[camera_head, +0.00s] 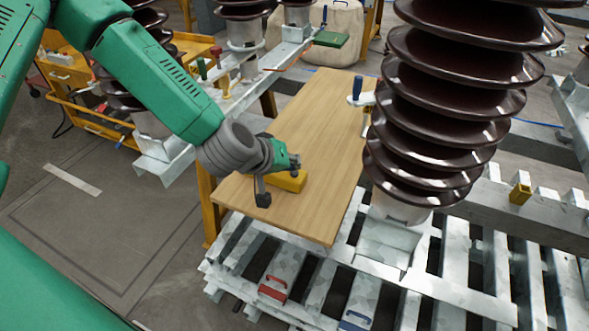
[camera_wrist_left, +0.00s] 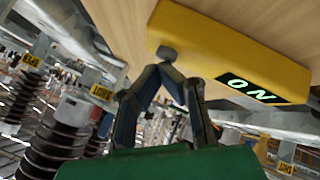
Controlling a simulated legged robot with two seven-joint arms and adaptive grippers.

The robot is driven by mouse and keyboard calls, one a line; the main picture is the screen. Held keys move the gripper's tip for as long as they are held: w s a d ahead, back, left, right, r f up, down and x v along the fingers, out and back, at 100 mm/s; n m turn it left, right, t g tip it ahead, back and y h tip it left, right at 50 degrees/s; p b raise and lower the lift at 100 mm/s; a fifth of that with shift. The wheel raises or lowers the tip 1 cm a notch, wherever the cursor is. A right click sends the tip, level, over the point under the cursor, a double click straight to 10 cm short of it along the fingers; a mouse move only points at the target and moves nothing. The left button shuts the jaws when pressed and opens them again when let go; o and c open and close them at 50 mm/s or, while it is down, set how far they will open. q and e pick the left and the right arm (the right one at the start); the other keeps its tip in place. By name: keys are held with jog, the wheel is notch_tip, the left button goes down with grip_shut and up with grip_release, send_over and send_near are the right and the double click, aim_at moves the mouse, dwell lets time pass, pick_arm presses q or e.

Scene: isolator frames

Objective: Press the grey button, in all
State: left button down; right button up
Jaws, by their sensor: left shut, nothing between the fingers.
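A yellow control box (camera_head: 288,181) lies on the wooden board (camera_head: 310,130). In the left wrist view the same box (camera_wrist_left: 215,40) fills the upper right and carries a black label with lit "ON" lettering. The small round grey button (camera_wrist_left: 167,53) sits at the box's left end. My left gripper (camera_head: 295,169) is over the box, its fingers shut and empty. In the left wrist view its fingertips (camera_wrist_left: 170,70) meet right at the button; I cannot tell whether they touch it. The button is hidden in the head view. My right gripper is not in view.
Tall brown ribbed insulators (camera_head: 450,90) rise right of the board. A clamp with a blue handle (camera_head: 357,88) stands at the board's right edge. Slatted metal framework (camera_head: 330,290) lies below, with a red handle (camera_head: 273,288) and blue handle (camera_head: 355,321). Open floor lies left.

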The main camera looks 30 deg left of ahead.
aim_at(294, 173)
pick_arm(q)
jog(key=shift+d+r+p, duration=0.25)
jog(key=shift+r+p, duration=0.65)
jog(key=shift+r, duration=0.05)
jog(key=shift+r, duration=0.1)
notch_tip(294, 173, up, 5)
jog(key=p, duration=0.5)
dwell(0.4)
